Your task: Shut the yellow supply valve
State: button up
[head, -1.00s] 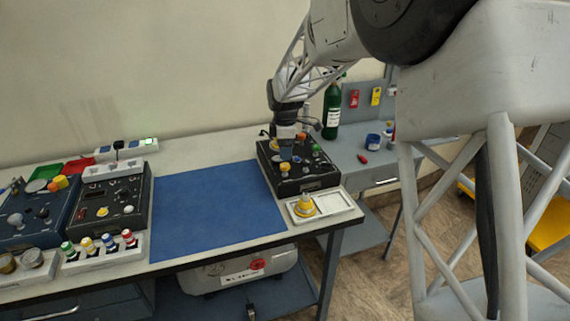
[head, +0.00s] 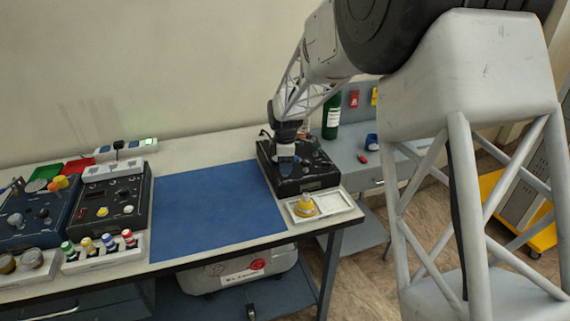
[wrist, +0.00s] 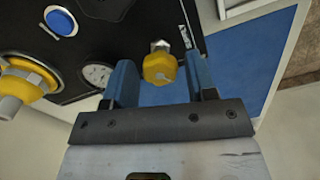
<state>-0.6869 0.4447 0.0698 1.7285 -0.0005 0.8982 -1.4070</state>
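My gripper (head: 285,158) is over the left part of the black trainer box (head: 310,184) at the right end of the bench, pointing down. In the wrist view, its two blue fingers (wrist: 160,72) are apart. A yellow valve knob (wrist: 159,69) on a metal stem shows between them, with visible gaps on both sides. I cannot tell how deep the knob sits between the fingers. A second, larger yellow knob (wrist: 30,80) with a grey end is outside the fingers to the left. In the head view, the gripper hides the knobs beneath it.
A round gauge (wrist: 97,75) and a blue button (wrist: 61,21) are near the fingers. A white tray (head: 337,203) holding a yellow fitting (head: 305,205) stands before the box. A green bottle (head: 332,116) stands behind it. The blue mat (head: 215,210) is clear.

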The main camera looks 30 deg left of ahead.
jog(key=c, duration=0.7)
jog(key=shift+m, duration=0.3)
jog(key=m, duration=1)
jog(key=shift+m, duration=0.3)
jog(key=m, duration=1.2)
jog(key=shift+m, duration=0.4)
